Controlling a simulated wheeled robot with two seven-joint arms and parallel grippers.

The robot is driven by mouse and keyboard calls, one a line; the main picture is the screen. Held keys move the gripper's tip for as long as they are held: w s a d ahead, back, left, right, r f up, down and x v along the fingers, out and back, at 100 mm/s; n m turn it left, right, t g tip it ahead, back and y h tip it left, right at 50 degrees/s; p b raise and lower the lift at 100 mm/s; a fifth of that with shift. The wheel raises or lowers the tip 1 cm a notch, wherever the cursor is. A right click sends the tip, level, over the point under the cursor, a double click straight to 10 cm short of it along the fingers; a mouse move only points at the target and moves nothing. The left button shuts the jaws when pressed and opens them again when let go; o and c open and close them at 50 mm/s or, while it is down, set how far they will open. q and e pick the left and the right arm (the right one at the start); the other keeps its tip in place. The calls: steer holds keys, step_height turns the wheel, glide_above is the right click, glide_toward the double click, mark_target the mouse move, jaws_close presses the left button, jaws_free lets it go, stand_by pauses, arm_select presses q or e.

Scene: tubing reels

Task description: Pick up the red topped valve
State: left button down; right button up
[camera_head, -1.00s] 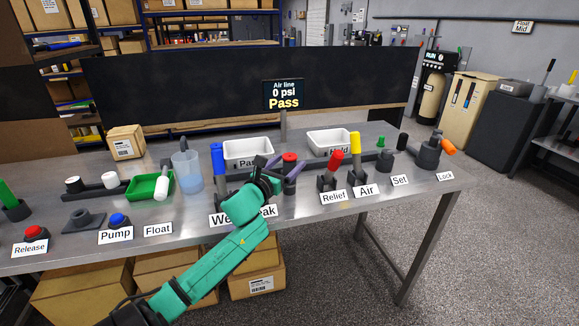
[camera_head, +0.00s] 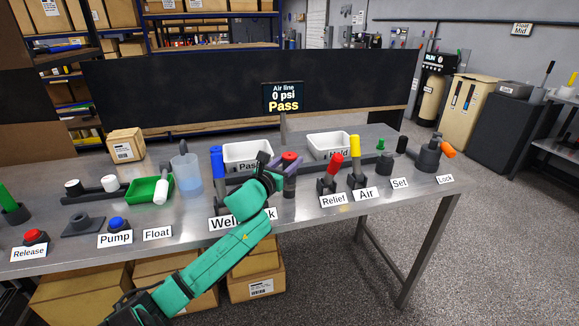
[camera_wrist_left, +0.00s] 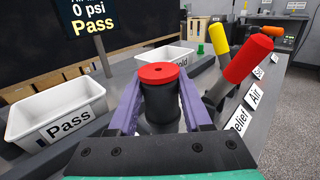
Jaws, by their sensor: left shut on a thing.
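In the left wrist view the red topped valve (camera_wrist_left: 162,73) sits between the two purple fingers. My left gripper (camera_head: 283,178) is shut on its body, with a finger on each side below the cap. The valve's base is mostly hidden by the fingers, so I cannot tell if it touches the table. My right gripper is not in view.
White Pass bin (camera_head: 247,161) and Hold bin (camera_head: 337,152) stand behind. A red-handled lever (camera_head: 334,164) and a yellow-handled lever (camera_head: 355,147) stand close to the right. A blue-handled lever (camera_head: 217,160) and clear beaker (camera_head: 187,175) are to the left.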

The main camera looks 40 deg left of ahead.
arm_select(q)
step_height(320, 180, up, 19)
steer(key=p, duration=0.1)
steer(key=shift+f+p, duration=0.15)
steer(key=shift+p, duration=0.2)
steer(key=shift+p, duration=0.3)
